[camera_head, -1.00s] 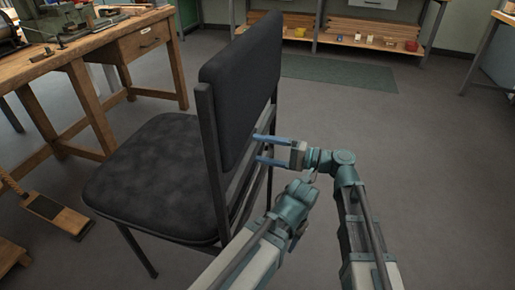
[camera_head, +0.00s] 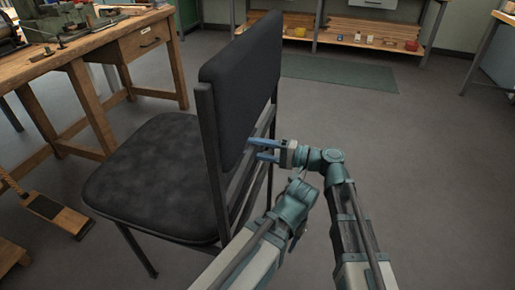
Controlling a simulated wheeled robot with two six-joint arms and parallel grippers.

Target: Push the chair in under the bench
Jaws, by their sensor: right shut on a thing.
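The chair (camera_head: 150,170) has a dark padded seat and backrest on a black metal frame. It stands on the floor with its seat toward the wooden bench (camera_head: 95,58) at the left, its seat clear of the bench's underside. My right gripper (camera_head: 256,149) is at the far upright of the chair's back frame, just below the backrest pad. Its blue fingers are shut on the frame, and their tips are partly hidden. My left arm reaches up from the bottom middle behind the chair, but its gripper does not show.
A rope-hung wooden pedal (camera_head: 56,214) is left of the chair. Machines stand on the bench, which has a drawer (camera_head: 146,42). A green mat (camera_head: 338,72) and a low shelf (camera_head: 368,37) lie at the back. The floor to the right is clear.

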